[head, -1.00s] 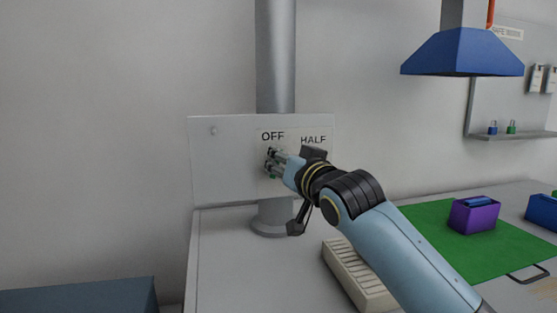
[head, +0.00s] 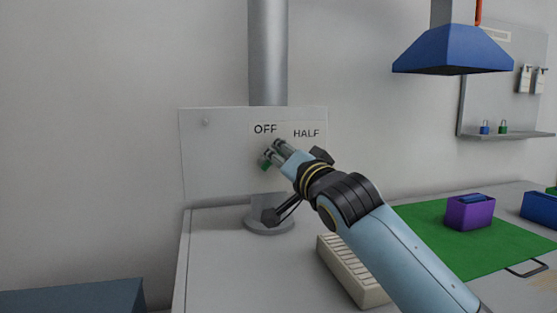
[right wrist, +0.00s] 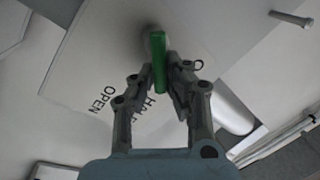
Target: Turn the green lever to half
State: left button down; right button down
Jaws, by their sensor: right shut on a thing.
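The green lever (right wrist: 159,62) stands between the two fingers of my right gripper (right wrist: 160,88) in the right wrist view, and the gripper is shut on it. In the head view only a small part of the green lever (head: 265,165) shows beside my right gripper (head: 271,156). The lever is on a light panel (head: 215,165) with the labels OFF (head: 265,129) and HALF (head: 306,133). An OPEN label (right wrist: 100,100) also shows in the right wrist view. The lever's exact angle is hard to tell in the head view. My left gripper is not in view.
A grey vertical pipe (head: 268,55) runs behind the panel. A beige slotted block (head: 350,272) lies on the table below my right arm. A purple box (head: 470,212) stands on a green mat (head: 430,222) at the right. A blue hood (head: 453,52) hangs above.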

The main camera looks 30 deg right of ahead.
dwell(0.3)
jog(key=c, duration=1.3)
grip_release()
jog(key=shift+d, duration=0.1)
jog(key=shift+c, duration=0.2)
jog(key=s+a+f, duration=0.1)
jog(key=s, duration=1.1)
jog(key=shift+f, duration=0.15)
jog(key=shift+a+f, duration=0.1)
